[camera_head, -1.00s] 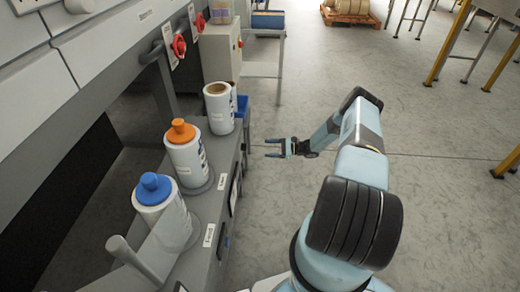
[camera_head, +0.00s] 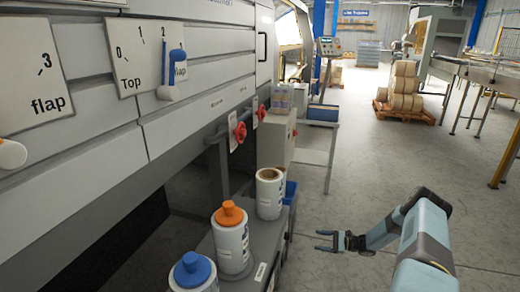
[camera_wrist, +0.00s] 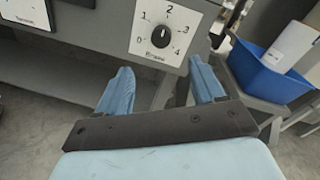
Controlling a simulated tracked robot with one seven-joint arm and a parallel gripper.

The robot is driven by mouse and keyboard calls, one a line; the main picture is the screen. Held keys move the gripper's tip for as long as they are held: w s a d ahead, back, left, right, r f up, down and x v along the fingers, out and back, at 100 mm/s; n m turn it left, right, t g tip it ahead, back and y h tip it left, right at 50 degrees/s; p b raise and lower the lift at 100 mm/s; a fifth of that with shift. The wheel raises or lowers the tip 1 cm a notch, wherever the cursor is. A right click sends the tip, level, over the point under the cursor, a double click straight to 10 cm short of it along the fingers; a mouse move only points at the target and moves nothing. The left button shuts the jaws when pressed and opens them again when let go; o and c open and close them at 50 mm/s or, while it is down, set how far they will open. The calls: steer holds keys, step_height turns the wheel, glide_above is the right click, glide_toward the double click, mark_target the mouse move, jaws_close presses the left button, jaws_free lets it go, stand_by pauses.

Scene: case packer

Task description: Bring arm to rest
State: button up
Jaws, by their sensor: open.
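My gripper (camera_head: 326,241) is open and empty in the head view, held out over the grey floor to the right of the machine's shelf. Its arm (camera_head: 425,245) is bent, with the forearm reaching left toward the machine. In the wrist view my gripper's two blue fingers (camera_wrist: 160,90) stand apart with nothing between them. Beyond them is a white dial (camera_wrist: 163,33) with a black knob and numbers, on a grey panel. The gripper looks apart from the panel.
Bottles with a blue cap (camera_head: 193,270) and an orange cap (camera_head: 231,240), and a white roll (camera_head: 269,194), stand on the shelf. A blue bin (camera_wrist: 268,75) is right in the wrist view. Stacked rolls (camera_head: 403,92) sit on a pallet farther back. Open floor lies between.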

steer(key=a+r+n+g+h, duration=0.2)
steer(key=r+n+g, duration=0.1)
steer(key=r, duration=0.9)
steer(key=a+r+n+g+h, duration=0.2)
steer(key=a+r+n+g, duration=0.15)
steer(key=r, duration=0.95)
steer(key=s+a+r+n+h, duration=0.2)
steer(key=s+r+h, duration=0.15)
steer(key=r, duration=0.75)
steer(key=s+a+r+n+h, duration=0.3)
steer(key=s+r, duration=0.2)
steer(key=r, duration=0.5)
steer(key=s+a+r+n+t+h, duration=0.1)
steer(key=s+r+h, duration=0.1)
steer(key=s+r, duration=0.55)
steer(key=s+a+r+n+t+h, duration=0.1)
steer(key=s+a+r+t+h, duration=0.1)
steer(key=s+r, duration=0.6)
steer(key=s+d+r+n+t+h, duration=0.1)
steer(key=s+r+n+t+h, duration=0.1)
steer(key=s, duration=1.6)
steer(key=shift+s+r+n+t, duration=0.2)
steer(key=shift+n+t, duration=0.15)
steer(key=shift+t, duration=0.5)
